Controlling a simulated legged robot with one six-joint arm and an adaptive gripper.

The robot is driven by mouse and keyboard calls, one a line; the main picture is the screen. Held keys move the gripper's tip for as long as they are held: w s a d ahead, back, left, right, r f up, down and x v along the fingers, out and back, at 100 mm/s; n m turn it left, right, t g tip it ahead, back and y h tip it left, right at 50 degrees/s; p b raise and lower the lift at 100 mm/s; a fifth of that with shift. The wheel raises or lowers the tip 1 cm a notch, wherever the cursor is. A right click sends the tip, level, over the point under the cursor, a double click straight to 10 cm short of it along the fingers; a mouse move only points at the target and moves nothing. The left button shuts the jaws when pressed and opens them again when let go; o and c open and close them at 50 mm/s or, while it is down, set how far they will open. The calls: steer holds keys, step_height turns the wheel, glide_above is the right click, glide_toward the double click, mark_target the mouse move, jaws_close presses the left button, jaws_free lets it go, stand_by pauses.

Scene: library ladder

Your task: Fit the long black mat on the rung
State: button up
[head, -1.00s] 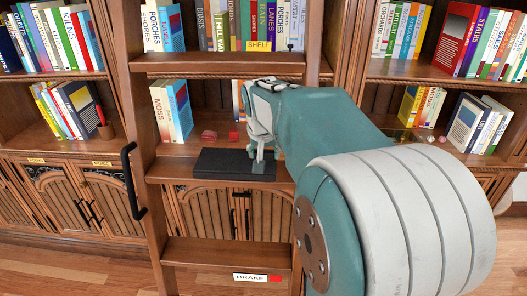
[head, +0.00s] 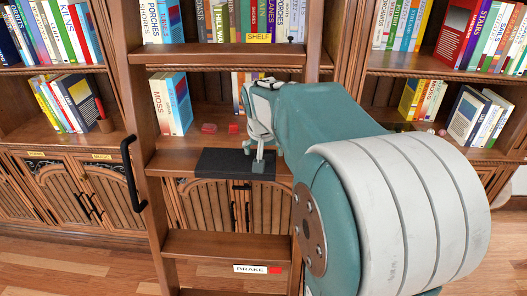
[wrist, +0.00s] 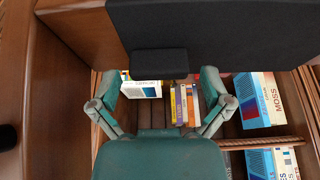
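The long black mat (head: 222,162) lies flat along the ladder's middle rung (head: 170,163), towards its right side in the head view. Bare wood shows to its left. My gripper (head: 258,160) is at the mat's right part, with a finger reaching down to it; contact is unclear. In the wrist view the mat (wrist: 240,35) fills the top right, and a small dark block (wrist: 158,62) at its edge shows between the fingers. My gripper (wrist: 160,82) has its fingers spread there, with gaps on both sides of the block.
The ladder's side rail (head: 138,90) with a black handle (head: 131,175) stands left. A lower rung (head: 210,244) has a BRAKE label (head: 250,269). Behind are shelves with books (head: 170,105) and small red objects (head: 209,128). An upper rung (head: 215,58) is above.

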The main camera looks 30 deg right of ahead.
steer(key=v, duration=1.1)
steer(key=shift+s+r, duration=0.2)
steer(key=shift+r, duration=0.15)
steer(key=shift+a, duration=0.15)
